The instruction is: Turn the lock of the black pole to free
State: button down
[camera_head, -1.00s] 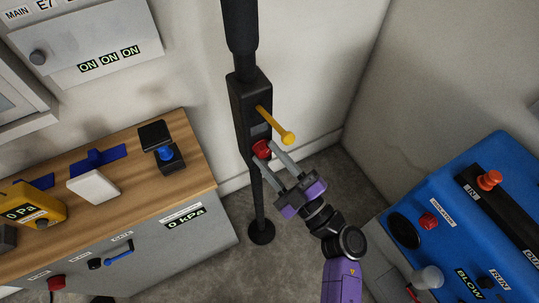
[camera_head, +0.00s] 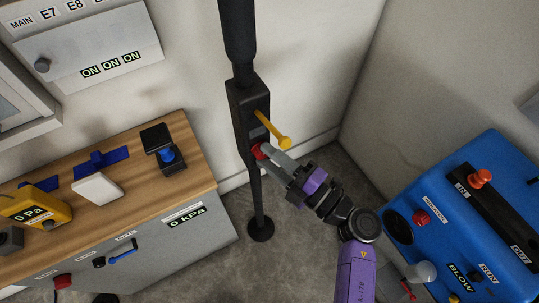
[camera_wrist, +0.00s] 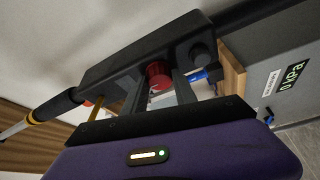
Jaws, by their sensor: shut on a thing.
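The black pole (camera_head: 240,40) stands upright near the wall corner, with a black box (camera_head: 243,105) on it. A yellow lever (camera_head: 272,131) sticks out of the box toward the lower right. Below it is the red lock knob (camera_head: 257,151), partly hidden by the fingers. My gripper (camera_head: 268,153) is shut on the red knob, coming from the lower right. In the wrist view the red knob (camera_wrist: 158,75) sits between the two grey fingers, in front of the black box (camera_wrist: 125,60). Any marking on the lock is too small to read.
A wooden-topped cabinet (camera_head: 190,187) with a yellow gauge (camera_head: 36,205) and a white block (camera_head: 97,188) stands at left. A blue machine (camera_head: 440,190) with red knobs stands at right. The floor between them is clear around the pole's foot (camera_head: 261,229).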

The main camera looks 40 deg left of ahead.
dwell(0.4)
jog(key=c, duration=1)
grip_release()
jog(key=d, duration=0.7)
jog(key=shift+d+f+b, duration=0.35)
jog(key=shift+f, duration=0.05)
